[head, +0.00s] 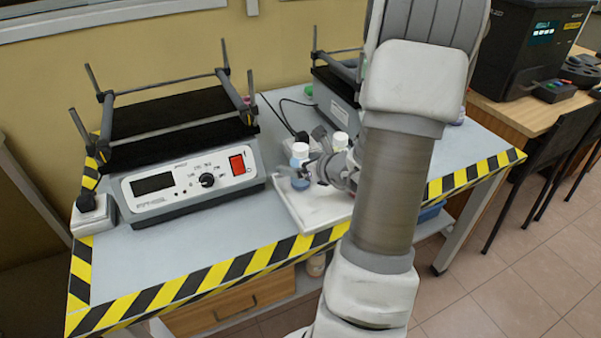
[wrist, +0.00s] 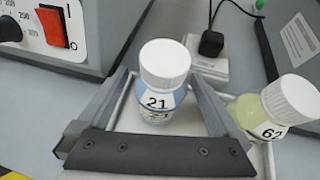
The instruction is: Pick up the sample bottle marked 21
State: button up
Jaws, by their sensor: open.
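The sample bottle marked 21 (wrist: 162,85) has a white cap and blue contents. It stands upright between the two open fingers of my gripper (wrist: 165,105) in the wrist view, with a small gap visible on both sides. In the head view the bottle (head: 300,163) stands on the white tray (head: 285,206), with my gripper (head: 310,172) around its lower part. A second bottle, marked 62 (wrist: 277,106), has a white cap and pale yellow contents. It stands just right of my right finger; its cap also shows in the head view (head: 340,140).
A shaker with a red switch (head: 185,180) stands left of the tray; its switch shows in the wrist view (wrist: 52,25). A black plug on a white power strip (wrist: 211,43) lies behind the bottles. Another shaker (head: 335,95) stands behind. Striped tape (head: 200,280) marks the table edge.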

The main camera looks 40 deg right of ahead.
jog(key=x, duration=0.2)
jog(key=shift+w+f, duration=0.1)
jog(key=shift+w, duration=0.15)
jog(key=c, duration=1.6)
